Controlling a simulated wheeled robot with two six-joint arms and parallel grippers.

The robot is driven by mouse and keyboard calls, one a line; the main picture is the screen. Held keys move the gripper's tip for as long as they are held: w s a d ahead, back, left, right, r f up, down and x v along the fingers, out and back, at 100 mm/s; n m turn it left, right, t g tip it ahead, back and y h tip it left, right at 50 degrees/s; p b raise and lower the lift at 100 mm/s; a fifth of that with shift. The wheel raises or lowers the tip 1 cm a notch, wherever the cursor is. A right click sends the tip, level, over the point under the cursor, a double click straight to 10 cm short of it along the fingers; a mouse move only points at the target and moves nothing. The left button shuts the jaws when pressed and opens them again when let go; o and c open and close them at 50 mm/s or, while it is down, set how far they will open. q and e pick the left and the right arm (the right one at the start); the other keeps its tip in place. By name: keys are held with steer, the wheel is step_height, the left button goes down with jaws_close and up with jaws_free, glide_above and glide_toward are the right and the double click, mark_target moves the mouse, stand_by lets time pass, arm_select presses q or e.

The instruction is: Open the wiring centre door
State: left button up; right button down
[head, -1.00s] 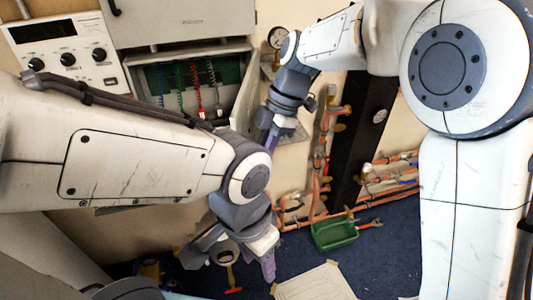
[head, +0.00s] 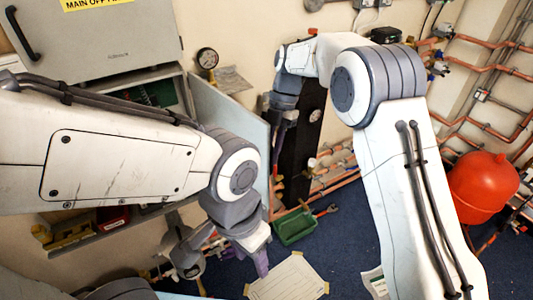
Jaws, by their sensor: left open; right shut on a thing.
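The wiring centre (head: 165,73) is a grey box on the wall at upper left in the head view. A strip of its green interior (head: 150,95) shows; my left arm hides most of the rest. Its pale grey door (head: 235,125) stands swung out, reaching from the box toward the right. My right gripper (head: 276,136) is at the door's outer edge and shut on it; the exact grip point is small and partly hidden. My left gripper (head: 230,272) hangs low, open and empty, above the floor and apart from the door.
A grey cabinet (head: 110,45) with a black handle is above the wiring centre. A gauge (head: 207,58) is beside it. A green tray (head: 294,228) and a paper sheet (head: 287,280) lie on the blue floor. Copper pipes (head: 490,70) and a red vessel (head: 483,187) stand at right.

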steer(key=shift+w, duration=0.1)
steer(key=c, duration=0.9)
jaws_free()
steer(key=shift+r, duration=0.1)
steer(key=v, duration=1)
steer(key=shift+r, duration=0.2)
